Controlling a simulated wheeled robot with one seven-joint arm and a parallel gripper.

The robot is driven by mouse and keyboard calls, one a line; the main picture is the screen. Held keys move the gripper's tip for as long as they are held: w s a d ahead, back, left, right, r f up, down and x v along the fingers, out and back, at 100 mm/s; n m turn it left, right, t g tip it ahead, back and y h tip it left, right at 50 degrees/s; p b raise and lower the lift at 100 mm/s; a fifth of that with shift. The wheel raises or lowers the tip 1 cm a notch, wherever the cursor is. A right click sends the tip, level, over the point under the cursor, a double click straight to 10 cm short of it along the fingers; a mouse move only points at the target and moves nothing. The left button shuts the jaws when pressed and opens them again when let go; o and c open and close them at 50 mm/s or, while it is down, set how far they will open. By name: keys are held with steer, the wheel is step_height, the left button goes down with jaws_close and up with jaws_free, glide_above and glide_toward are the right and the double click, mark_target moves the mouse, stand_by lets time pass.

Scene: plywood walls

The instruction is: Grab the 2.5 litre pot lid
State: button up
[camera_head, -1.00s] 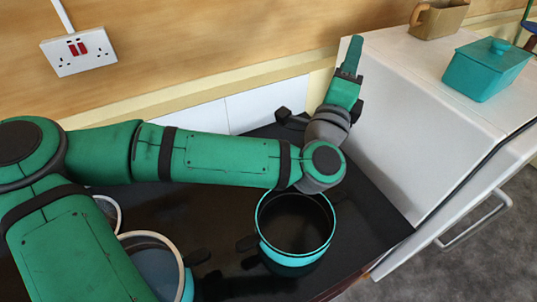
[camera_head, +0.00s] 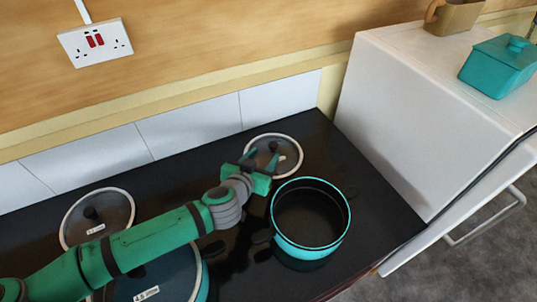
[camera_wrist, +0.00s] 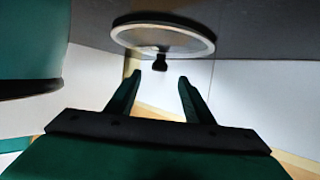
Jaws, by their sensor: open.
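A round glass lid (camera_head: 287,163) with a pale rim and dark knob lies on the black hob at the back, behind an open turquoise pot (camera_head: 333,244). My gripper (camera_head: 262,164) is open and empty just in front of this lid. In the wrist view the lid (camera_wrist: 190,40) shows at the top, its dark knob (camera_wrist: 160,66) just beyond and between the lines of my open fingers (camera_wrist: 160,80). I see no contact. A second lid (camera_head: 112,208) lies at the left. I cannot read for sure which lid is the 2.5 litre one.
A larger lidded pot (camera_head: 180,283) stands at the front left, partly under my arm. A white cabinet (camera_head: 400,130) rises right of the hob, with a turquoise lidded dish (camera_head: 497,68) and a brown mug (camera_head: 447,17) on top. White tiles (camera_head: 190,126) line the back wall.

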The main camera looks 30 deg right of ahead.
mark_target(271, 147)
steer(key=shift+x, duration=3.3)
steer(key=shift+r, duration=0.1)
steer(key=shift+c, duration=0.3)
jaws_close()
